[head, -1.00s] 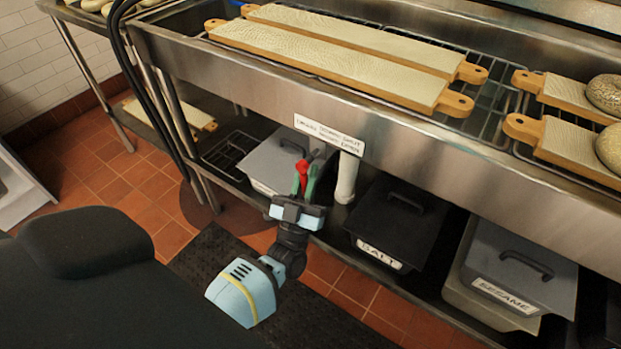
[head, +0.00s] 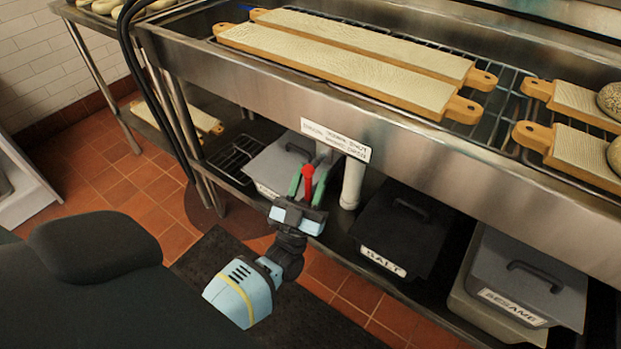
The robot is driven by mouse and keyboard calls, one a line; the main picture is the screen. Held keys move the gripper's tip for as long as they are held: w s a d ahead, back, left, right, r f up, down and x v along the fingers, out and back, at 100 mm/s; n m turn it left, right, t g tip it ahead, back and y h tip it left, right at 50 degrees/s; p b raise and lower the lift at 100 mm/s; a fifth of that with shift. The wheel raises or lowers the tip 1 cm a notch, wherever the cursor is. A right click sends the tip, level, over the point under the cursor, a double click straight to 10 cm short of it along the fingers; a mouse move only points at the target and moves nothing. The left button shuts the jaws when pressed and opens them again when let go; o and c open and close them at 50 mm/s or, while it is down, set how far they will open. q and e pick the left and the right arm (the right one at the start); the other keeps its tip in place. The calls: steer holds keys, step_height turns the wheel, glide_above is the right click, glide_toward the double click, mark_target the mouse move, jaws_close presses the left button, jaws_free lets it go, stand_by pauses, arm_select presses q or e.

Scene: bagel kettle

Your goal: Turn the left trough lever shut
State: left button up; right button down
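The left trough lever (head: 308,174) shows as a small red handle below the front of the steel trough (head: 230,92), left of a white drain pipe (head: 352,184). My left gripper (head: 307,184) is at the lever, with one green finger on each side of the red handle. Gaps show between the fingers and the red, so the gripper looks open around it; contact is not clear. The lever's upper end and its valve are mostly hidden. A white label (head: 336,139) with small text is on the trough front above it. My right gripper is out of view.
On the shelf under the trough are a grey lidded bin (head: 278,165) behind the gripper, a black bin marked SALT (head: 400,228) and a grey bin marked SESAME (head: 528,275). Black hoses (head: 127,52) run down at left.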

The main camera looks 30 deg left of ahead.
mark_target(306, 193)
arm_select(q)
steer(key=b+v, duration=0.1)
steer(key=v, duration=0.6)
steer(key=shift+w, duration=0.1)
steer(key=shift+s+f, duration=0.25)
steer(key=shift+s, duration=0.1)
